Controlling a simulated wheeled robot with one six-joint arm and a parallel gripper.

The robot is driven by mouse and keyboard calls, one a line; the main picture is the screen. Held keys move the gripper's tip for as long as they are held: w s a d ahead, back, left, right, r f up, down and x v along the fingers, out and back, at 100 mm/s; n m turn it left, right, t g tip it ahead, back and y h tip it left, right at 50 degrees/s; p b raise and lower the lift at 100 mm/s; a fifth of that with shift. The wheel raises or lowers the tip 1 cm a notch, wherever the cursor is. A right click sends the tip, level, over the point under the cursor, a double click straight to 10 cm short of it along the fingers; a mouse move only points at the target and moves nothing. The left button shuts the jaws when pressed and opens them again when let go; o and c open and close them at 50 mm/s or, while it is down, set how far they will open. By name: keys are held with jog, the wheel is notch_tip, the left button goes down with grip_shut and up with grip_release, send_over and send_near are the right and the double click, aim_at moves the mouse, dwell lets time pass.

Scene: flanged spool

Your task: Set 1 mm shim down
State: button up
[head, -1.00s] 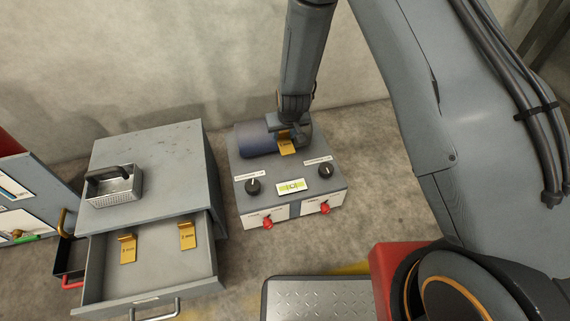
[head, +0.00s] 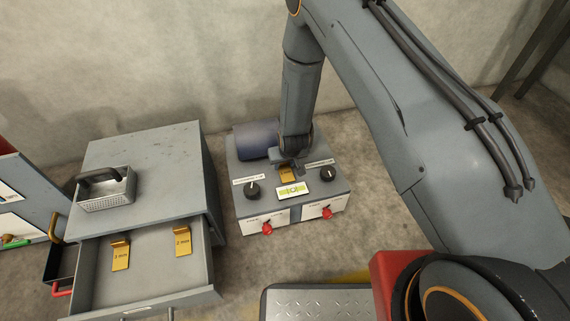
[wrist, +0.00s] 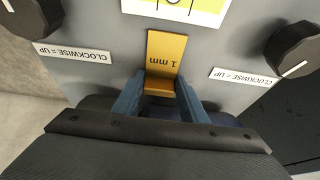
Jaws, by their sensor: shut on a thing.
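The 1 mm shim (wrist: 165,58) is a brass-coloured plate with a bent tab, marked "1 mm" in the wrist view. It also shows in the head view (head: 287,174), over the top of the grey control box, just behind the green-and-white display. My gripper (wrist: 157,97) is shut on the shim's tab, with a blue finger on each side. In the head view my gripper (head: 286,163) is above the box top, in front of the dark blue cylinder (head: 257,141). I cannot tell whether the shim touches the box.
The control box (head: 241,207) has two black knobs and two red knobs or switches. An open drawer (head: 150,275) on the left holds the 3 mm shim (head: 120,256) and 2 mm shim (head: 183,241). A metal basket (head: 107,192) stands on the cabinet (head: 165,160).

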jog(key=o, duration=1.2)
jog(key=p+v, duration=0.3)
jog(key=v, duration=0.9)
notch_tip(320, 180, up, 11)
send_over(288, 178)
jog(key=s+a, duration=0.1)
jog(key=s, duration=0.2)
jog(key=s+r+g, duration=0.2)
jog(key=s+r, duration=0.3)
jog(key=r, duration=0.5)
jog(key=s+d+r+g, duration=0.1)
jog(key=s+d+r, duration=0.2)
jog(key=s+r, duration=0.4)
jog(key=s+d+r+n+g, duration=0.1)
jog(key=s+d+r, duration=0.2)
jog(key=s+r, duration=0.5)
jog(key=s, duration=0.5)
jog(key=shift+s+n+h, duration=0.3)
jog(key=shift+s, duration=0.05)
